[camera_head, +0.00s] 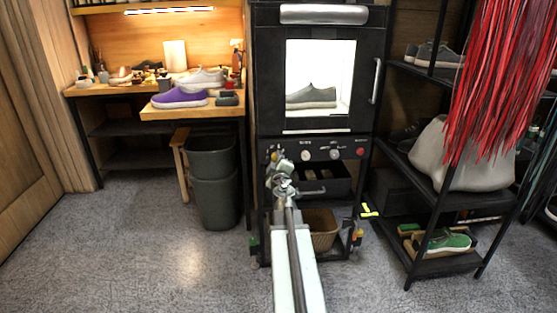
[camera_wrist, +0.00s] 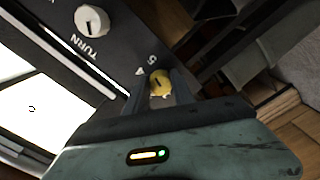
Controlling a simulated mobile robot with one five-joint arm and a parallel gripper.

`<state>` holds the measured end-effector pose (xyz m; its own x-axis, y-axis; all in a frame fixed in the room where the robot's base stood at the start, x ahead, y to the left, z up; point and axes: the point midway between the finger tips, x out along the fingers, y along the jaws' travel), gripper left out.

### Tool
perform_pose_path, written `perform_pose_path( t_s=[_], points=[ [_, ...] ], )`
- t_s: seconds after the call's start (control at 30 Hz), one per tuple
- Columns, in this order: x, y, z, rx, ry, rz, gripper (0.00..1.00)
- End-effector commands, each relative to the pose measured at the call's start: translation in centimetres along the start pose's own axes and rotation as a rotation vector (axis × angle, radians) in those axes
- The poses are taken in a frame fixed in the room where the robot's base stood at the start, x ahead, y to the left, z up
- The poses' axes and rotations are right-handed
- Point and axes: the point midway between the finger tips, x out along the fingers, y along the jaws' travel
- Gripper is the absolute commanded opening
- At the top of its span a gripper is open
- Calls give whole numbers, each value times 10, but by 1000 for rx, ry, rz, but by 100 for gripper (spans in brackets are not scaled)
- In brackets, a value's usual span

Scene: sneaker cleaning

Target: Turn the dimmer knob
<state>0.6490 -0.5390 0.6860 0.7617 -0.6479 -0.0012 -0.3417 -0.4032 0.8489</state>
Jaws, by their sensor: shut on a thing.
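In the wrist view, a yellow knob (camera_wrist: 160,82) with a dark slot sits on the black control panel (camera_wrist: 125,50), beside a printed "5" and a small triangle. My gripper (camera_wrist: 159,77) has one finger on each side of this knob and is shut on it. A white knob (camera_wrist: 92,20) labelled "TURN" is farther up and left. In the head view, my gripper (camera_head: 278,160) is at the left end of the panel below the lit cabinet and hides the knob there. Which knob is the dimmer cannot be read.
The lit cabinet (camera_head: 320,50) holds a grey sneaker (camera_head: 312,96). Pale knobs (camera_head: 334,155) and a red button (camera_head: 360,152) are to the right on the panel. A dark bin (camera_head: 213,190) stands left, and a shelf rack (camera_head: 440,192) stands right. The floor at left is clear.

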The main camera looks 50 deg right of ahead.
Motion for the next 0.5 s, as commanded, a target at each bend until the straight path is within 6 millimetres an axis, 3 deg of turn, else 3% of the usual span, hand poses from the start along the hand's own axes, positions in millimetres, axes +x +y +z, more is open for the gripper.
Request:
perform_pose_path(
  t_s=[0.5],
  points=[
    [-1,-2,-3,-418,7,-2,0]
  ],
)
